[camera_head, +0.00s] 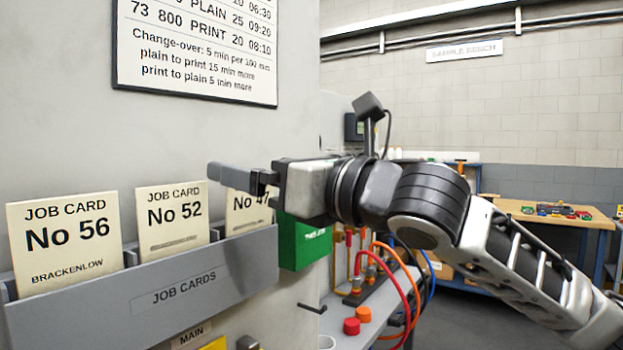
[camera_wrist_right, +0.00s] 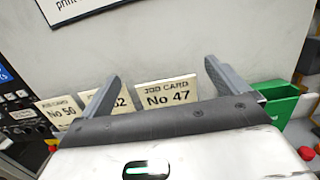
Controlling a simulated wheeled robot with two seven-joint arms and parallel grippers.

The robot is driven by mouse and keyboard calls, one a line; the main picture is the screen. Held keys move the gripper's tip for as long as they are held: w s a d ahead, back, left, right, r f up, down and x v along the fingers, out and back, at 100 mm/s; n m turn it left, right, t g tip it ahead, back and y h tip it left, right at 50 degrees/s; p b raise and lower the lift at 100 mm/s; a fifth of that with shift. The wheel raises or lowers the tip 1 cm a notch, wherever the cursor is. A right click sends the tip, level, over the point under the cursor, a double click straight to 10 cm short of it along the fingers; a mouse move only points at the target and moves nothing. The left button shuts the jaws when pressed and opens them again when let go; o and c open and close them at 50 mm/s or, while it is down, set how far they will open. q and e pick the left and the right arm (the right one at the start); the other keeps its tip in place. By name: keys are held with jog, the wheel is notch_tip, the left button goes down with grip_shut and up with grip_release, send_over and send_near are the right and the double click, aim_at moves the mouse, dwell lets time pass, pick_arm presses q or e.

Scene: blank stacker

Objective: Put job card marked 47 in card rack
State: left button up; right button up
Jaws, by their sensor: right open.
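The job card marked 47 (camera_head: 246,216) is cream and stands upright in the right-hand slot of the grey card rack (camera_head: 100,322), which is labelled JOB CARDS. Its upper right part is hidden by my gripper in the head view. My left gripper is out of view.
Cards No 56 (camera_head: 65,240) and No 52 (camera_head: 172,217) stand in the rack's other slots. A green box (camera_head: 304,240) is on the panel right of the rack. Coloured hoses (camera_head: 385,270) and fittings lie below my right arm. A notice board (camera_head: 195,50) hangs above.

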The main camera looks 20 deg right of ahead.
pick_arm(q)
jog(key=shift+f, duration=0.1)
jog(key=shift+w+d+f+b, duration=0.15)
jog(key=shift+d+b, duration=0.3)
jog(key=shift+b, duration=0.9)
pick_arm(e)
jog(key=v, duration=1.6)
jog(key=shift+a, duration=0.1)
